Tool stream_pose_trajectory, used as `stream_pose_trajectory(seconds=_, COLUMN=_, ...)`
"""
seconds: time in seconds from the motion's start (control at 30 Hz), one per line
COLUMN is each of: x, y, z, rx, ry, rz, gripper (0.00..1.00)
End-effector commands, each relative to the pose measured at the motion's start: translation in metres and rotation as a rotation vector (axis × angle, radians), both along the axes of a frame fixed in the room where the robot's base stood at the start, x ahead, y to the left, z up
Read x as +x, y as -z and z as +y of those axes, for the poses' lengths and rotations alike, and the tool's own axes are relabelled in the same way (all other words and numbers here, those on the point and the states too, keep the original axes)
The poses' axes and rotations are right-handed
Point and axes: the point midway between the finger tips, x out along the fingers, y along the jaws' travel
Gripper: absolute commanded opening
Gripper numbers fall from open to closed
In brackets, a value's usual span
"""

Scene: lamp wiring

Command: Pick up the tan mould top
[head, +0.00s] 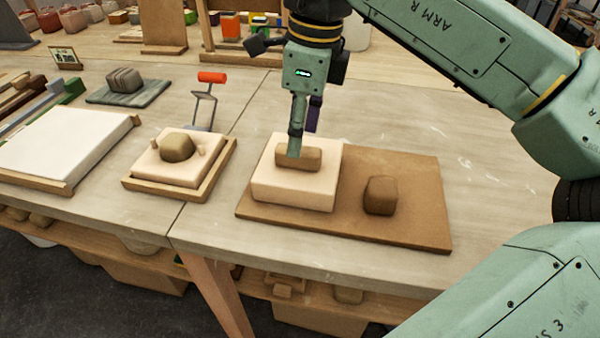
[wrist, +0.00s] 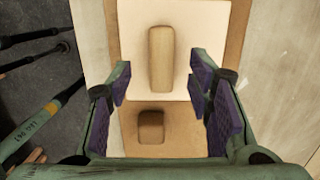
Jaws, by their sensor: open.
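The tan mould top (head: 290,190) is a pale square block with a brown bar-shaped grip (head: 298,156) on its upper face. It lies flat on the left part of a brown board (head: 410,228). My gripper (head: 303,144) points down over the block, close to the grip; the head view does not show clearly whether it touches. In the wrist view the pale block (wrist: 203,30) and its grip (wrist: 161,58) lie ahead. My open gripper (wrist: 161,78) has purple-padded fingers on either side of the grip's line, with nothing held.
A brown lump (head: 380,196) sits on the board to the right of the block. To the left, a wooden tray (head: 178,198) holds a pale block with a brown lump. A white slab (head: 60,145) lies farther left. The tabletop right of the board is clear.

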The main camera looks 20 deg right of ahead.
Motion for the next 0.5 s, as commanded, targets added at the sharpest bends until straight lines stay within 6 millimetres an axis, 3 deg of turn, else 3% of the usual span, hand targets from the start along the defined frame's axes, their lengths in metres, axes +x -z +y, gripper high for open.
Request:
stream_pose_trajectory(seconds=0.27, x=0.002, y=0.044, z=0.001, rx=0.000, ry=-0.001, rz=0.001, gripper=0.47)
stream_pose_trajectory(seconds=0.5, x=0.003, y=0.046, z=0.002, rx=0.000, ry=-0.001, rz=0.001, gripper=0.47)
